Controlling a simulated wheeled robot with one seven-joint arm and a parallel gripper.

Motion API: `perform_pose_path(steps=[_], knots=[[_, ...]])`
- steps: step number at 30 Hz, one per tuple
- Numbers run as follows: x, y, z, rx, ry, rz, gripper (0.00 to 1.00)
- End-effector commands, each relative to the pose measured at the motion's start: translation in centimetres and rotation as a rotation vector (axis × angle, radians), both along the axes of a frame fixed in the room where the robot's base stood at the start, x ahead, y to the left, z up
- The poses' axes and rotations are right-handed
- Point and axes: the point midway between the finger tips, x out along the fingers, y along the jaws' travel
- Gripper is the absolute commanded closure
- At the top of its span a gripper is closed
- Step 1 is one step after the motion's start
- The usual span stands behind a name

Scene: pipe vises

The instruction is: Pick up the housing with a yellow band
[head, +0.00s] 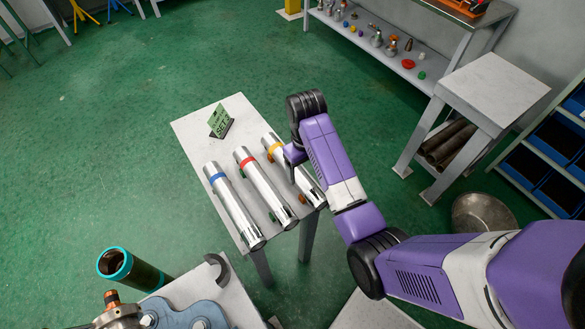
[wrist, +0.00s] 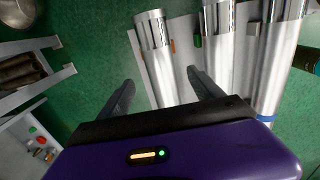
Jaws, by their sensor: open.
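The housing with a yellow band (head: 274,147) is a silver cylinder lying on the small white table, rightmost of three in the head view. My arm hides part of it. In the wrist view, a silver housing (wrist: 155,45) at the left of the row runs between my fingers; its band is hidden, but its place in the row matches the yellow-banded one. My gripper (wrist: 162,80) is open above it, one finger to each side. Whether the fingers touch it cannot be told.
The housing with a red band (head: 258,180) lies close beside it, then the one with a blue band (head: 230,200). A green sign (head: 220,122) stands at the table's far end. A teal-rimmed pipe (head: 125,268) stands at the lower left. Shelving (head: 380,45) is at the back.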

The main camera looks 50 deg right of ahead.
Motion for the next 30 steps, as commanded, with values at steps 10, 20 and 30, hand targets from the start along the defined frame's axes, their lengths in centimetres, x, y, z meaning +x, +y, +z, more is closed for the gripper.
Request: perform_pose_path(steps=[10, 20, 30], knots=[[0.0, 0.0, -3.9, 0.000, 0.001, 0.000, 0.25], [0.1, -0.1, -6.8, -0.001, -0.003, 0.000, 0.25], [0.1, -0.1, -6.8, -0.001, -0.003, 0.000, 0.60]])
